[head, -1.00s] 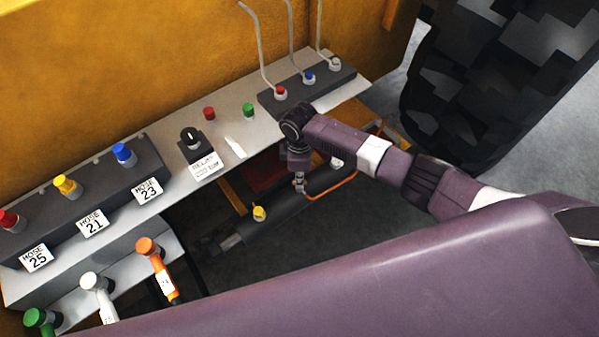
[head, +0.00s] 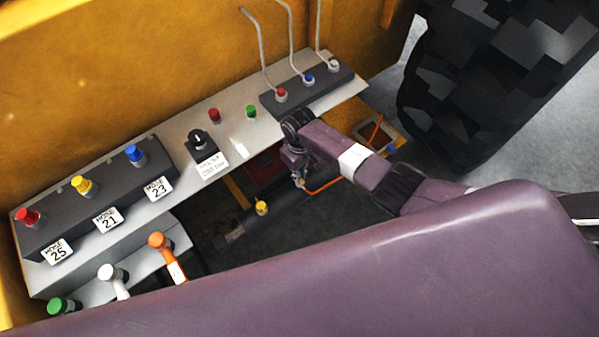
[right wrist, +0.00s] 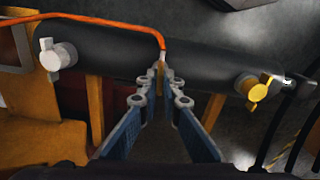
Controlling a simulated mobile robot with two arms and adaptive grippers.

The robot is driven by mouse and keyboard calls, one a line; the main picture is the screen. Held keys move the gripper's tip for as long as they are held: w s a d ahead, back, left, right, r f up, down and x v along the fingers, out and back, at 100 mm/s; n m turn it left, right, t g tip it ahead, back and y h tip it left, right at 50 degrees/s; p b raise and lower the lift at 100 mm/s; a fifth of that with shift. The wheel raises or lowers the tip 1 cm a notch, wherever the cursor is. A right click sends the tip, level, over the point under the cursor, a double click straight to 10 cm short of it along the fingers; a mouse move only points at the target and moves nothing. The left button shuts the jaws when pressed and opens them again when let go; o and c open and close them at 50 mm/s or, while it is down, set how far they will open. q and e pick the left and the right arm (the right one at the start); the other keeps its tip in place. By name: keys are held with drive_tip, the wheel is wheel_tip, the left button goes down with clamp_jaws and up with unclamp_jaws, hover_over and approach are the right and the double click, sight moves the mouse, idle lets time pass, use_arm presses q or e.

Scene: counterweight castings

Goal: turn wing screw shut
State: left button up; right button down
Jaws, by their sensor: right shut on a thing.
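A black cylinder (right wrist: 110,55) lies below the grey panel, with an orange hose (right wrist: 120,18) running to its middle. My right gripper (right wrist: 162,72) is shut there on a small brass-coloured piece at the hose end, which looks like the wing screw. The fingers hide most of it, so its angle cannot be read. In the head view the right gripper (head: 299,182) points down at the cylinder. A yellow winged fitting (right wrist: 257,90) sits to its right in the wrist view and a white one (right wrist: 57,55) to its left. My left gripper is out of view.
A large tyre (head: 490,70) is at right. My arm covers the foreground.

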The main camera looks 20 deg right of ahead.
drive_tip(key=shift+m, duration=0.4)
drive_tip(key=c, duration=2.1)
unclamp_jaws()
wheel_tip(320, 180, up, 12)
drive_tip(key=shift+r, duration=0.1)
drive_tip(key=shift+f, duration=0.2)
